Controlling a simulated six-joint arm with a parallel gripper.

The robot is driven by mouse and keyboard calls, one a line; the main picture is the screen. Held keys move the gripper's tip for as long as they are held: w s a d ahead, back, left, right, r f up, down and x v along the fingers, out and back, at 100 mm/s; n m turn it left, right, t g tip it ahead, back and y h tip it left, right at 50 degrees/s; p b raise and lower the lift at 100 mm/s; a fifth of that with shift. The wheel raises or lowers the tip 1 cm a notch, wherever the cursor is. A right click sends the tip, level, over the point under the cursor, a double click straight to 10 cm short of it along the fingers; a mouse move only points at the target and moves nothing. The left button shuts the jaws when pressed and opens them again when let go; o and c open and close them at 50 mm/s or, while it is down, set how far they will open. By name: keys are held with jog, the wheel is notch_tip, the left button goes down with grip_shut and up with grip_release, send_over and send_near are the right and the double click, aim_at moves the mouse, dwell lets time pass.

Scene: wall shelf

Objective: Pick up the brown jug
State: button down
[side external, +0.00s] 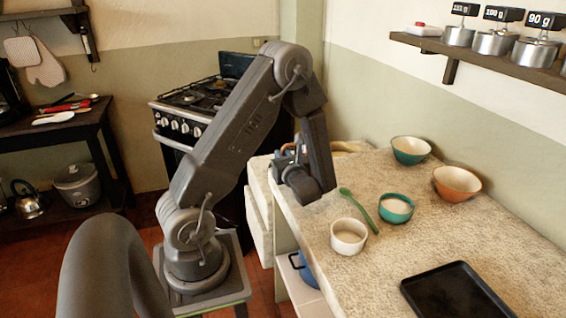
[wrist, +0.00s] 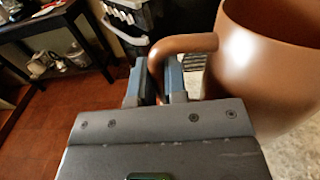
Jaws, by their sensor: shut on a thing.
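The brown jug (wrist: 262,70) fills the upper right of the wrist view, and its rounded handle reaches left to my gripper (wrist: 158,72). The two fingers are shut on the handle, one on each side of it. The jug's base is out of the wrist view, so I cannot tell whether it rests on anything. In the side view my gripper (side external: 287,150) is near the counter's far left end, partly hidden by my own wrist. The jug is mostly or wholly hidden there behind my arm.
The stone counter (side external: 420,215) holds a white bowl (side external: 348,238), a green spoon (side external: 358,208), teal bowls (side external: 396,209) (side external: 410,150), an orange bowl (side external: 457,183) and a black tray (side external: 455,292). A wall shelf (side external: 480,58) with canisters hangs above. A stove (side external: 190,115) stands behind my arm.

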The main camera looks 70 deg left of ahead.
notch_tip(320, 180, up, 2)
jog(key=shift+r, duration=0.15)
jog(key=s+a+r, duration=0.3)
jog(key=s+r, duration=0.3)
jog(key=s, duration=0.5)
jog(key=shift+r, duration=0.25)
jog(key=shift+s, duration=0.15)
dwell(0.6)
